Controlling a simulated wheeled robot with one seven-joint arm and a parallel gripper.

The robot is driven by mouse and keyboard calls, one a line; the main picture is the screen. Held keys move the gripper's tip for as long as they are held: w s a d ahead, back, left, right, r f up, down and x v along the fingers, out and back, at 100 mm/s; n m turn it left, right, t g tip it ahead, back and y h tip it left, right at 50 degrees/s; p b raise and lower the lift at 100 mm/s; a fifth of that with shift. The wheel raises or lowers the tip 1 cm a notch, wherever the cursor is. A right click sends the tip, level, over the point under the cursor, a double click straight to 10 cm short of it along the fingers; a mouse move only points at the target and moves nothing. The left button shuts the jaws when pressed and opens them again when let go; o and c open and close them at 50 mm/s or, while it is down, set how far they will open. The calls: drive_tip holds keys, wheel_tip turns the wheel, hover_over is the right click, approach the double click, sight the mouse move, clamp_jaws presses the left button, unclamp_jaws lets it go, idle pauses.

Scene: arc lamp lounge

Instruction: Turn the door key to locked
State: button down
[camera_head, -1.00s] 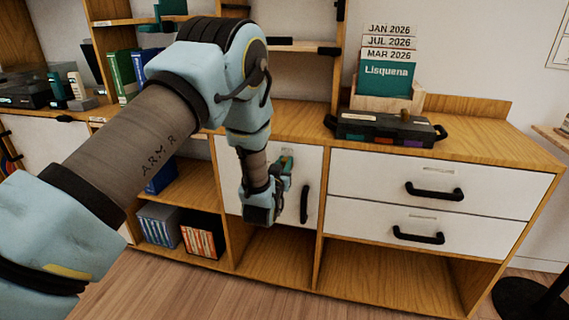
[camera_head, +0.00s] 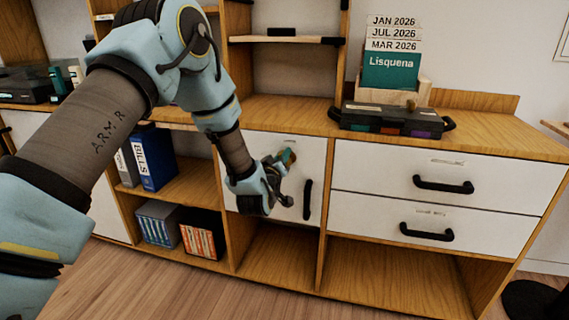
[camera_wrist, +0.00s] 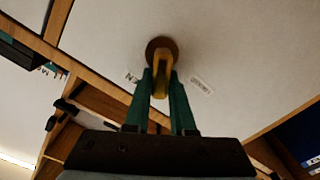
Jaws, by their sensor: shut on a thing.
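The white cabinet door (camera_head: 258,147) has a black vertical handle (camera_head: 307,199) at its right side. In the wrist view the brass key (camera_wrist: 160,78) sticks out of a round brown lock plate (camera_wrist: 161,46) on the white door (camera_wrist: 225,50). My gripper (camera_wrist: 162,88) has its green fingers on either side of the key bow and is shut on it. In the head view my gripper (camera_head: 286,158) is against the upper part of the door, left of the handle, and it hides most of the key.
Two white drawers (camera_head: 440,185) with black handles are right of the door. A black case (camera_head: 392,120) and a file box (camera_head: 393,75) stand on the wooden top. Open compartments lie below the door and drawers.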

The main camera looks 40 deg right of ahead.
drive_tip(key=n+b, duration=0.2)
drive_tip(key=n, duration=0.1)
drive_tip(key=f+n+b, duration=0.1)
drive_tip(key=n+b, duration=0.1)
drive_tip(key=n, duration=0.2)
drive_tip(key=w+f+n+b, duration=0.1)
drive_tip(key=n+b, duration=0.1)
drive_tip(key=n, duration=0.2)
drive_tip(key=shift+a+f+b, duration=0.1)
drive_tip(key=shift+a+b, duration=0.25)
drive_tip(key=shift+b, duration=0.05)
drive_tip(key=shift+n, duration=0.3)
drive_tip(key=c, duration=0.8)
unclamp_jaws()
drive_tip(key=shift+o, duration=0.2)
drive_tip(key=v, duration=1)
drive_tip(key=shift+s+a, duration=0.2)
drive_tip(key=shift+a, duration=0.15)
